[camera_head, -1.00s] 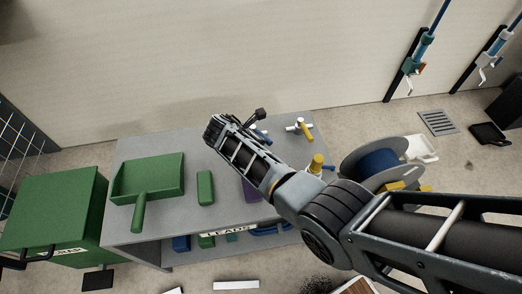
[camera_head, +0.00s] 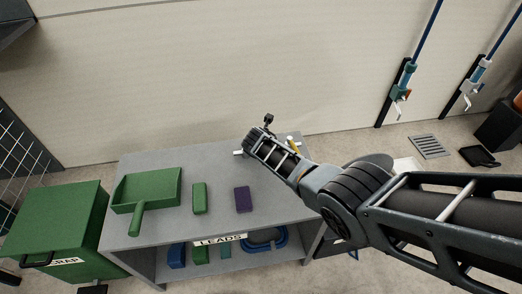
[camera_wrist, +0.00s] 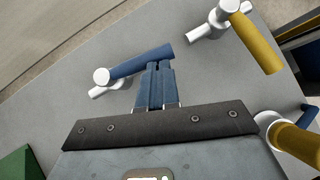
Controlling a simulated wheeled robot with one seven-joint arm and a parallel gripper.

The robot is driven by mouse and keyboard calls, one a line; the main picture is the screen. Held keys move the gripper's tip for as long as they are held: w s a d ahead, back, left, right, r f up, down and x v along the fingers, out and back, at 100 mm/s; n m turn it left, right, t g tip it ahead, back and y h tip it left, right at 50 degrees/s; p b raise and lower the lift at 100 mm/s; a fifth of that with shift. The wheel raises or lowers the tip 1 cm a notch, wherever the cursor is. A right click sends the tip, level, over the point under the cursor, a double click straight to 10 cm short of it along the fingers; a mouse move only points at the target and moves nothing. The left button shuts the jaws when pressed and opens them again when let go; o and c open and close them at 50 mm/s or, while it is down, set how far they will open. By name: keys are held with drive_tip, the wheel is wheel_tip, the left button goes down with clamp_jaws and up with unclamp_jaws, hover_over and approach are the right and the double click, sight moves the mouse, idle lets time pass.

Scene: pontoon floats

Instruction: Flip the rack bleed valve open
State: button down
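A valve with a blue lever (camera_wrist: 140,62) and white body is at upper left of centre in the wrist view. My gripper (camera_wrist: 157,68) has its two fingers side by side and nearly together, with nothing visible between them; the tips are right at the blue lever's near side, and contact is unclear. A valve with a yellow lever (camera_wrist: 256,42) is at upper right, and another yellow-topped valve (camera_wrist: 297,143) is at lower right with a blue handle beside it. In the head view my gripper (camera_head: 257,143) hides most of the valves. No label shows which is the bleed valve.
The grey bench (camera_head: 160,222) carries a green scoop (camera_head: 148,187), a green block (camera_head: 199,197) and a purple block (camera_head: 242,199). A shelf labelled LEADS is below. A green scrap bin (camera_head: 58,225) stands left. The wall is behind.

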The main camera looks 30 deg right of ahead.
drive_tip(key=shift+w+d+f, duration=0.1)
drive_tip(key=shift+w+d, duration=0.1)
drive_tip(key=shift+d, duration=0.2)
drive_tip(key=shift+w+d, duration=0.15)
idle(0.4)
drive_tip(key=shift+r, duration=0.2)
